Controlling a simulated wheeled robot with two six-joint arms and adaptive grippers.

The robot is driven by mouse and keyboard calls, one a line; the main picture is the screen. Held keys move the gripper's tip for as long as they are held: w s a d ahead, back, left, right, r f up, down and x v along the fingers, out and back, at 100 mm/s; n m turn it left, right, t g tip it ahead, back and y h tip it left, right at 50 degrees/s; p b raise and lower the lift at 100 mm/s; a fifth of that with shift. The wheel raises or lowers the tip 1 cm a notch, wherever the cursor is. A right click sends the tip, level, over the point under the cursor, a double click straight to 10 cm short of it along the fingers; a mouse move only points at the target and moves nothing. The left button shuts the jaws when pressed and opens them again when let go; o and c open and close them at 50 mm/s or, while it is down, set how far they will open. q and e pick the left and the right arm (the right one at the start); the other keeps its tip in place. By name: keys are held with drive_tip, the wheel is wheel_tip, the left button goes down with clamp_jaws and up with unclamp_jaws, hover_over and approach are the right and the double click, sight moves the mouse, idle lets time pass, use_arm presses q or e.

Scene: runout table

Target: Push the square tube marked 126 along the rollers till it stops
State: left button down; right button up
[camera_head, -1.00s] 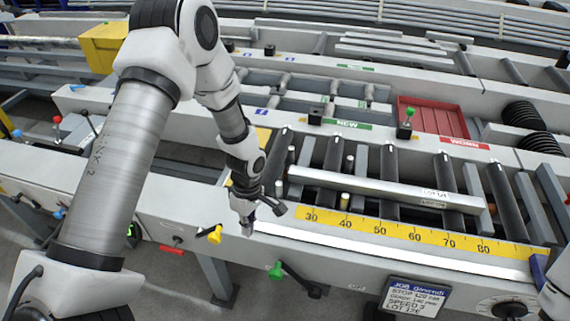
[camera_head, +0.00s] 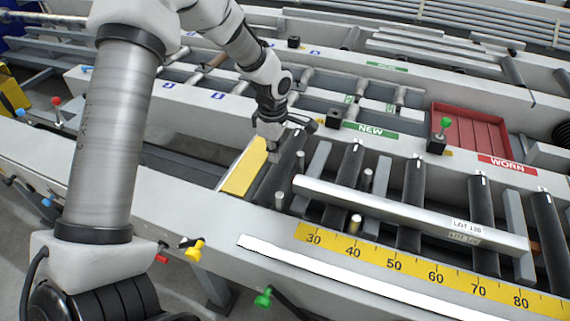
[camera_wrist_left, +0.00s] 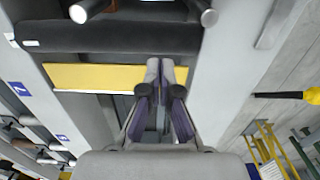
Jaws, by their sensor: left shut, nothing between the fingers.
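The silver square tube (camera_head: 385,208) lies along the black rollers, with a small label near its right end that seems to read LOT 126. My left gripper (camera_head: 273,156) is shut and empty, a little beyond and left of the tube's left end, near the leftmost black roller (camera_head: 281,167). A gap shows between gripper and tube. In the left wrist view the closed fingertips (camera_wrist_left: 160,68) are in front of a yellow plate (camera_wrist_left: 95,76). The tube cannot be made out for sure there. My right gripper is not in view.
A yellow scale (camera_head: 415,265) marked 30 to 80 runs along the front rail. Short upright pins (camera_head: 355,223) stand between the rollers. A red tray (camera_head: 470,132) marked WORN and a green NEW label (camera_head: 370,130) are behind. Yellow (camera_head: 194,250) and green (camera_head: 264,298) handles stick out in front.

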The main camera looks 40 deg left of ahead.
sight(275, 185)
use_arm(q)
wheel_tip(275, 185, down, 9)
drive_tip(key=shift+p, duration=0.55)
drive_tip(key=d, duration=0.2)
drive_tip(key=w+d, duration=0.1)
drive_tip(key=d, duration=0.1)
drive_tip(key=shift+r+p, duration=0.1)
drive_tip(key=shift+p, duration=0.3)
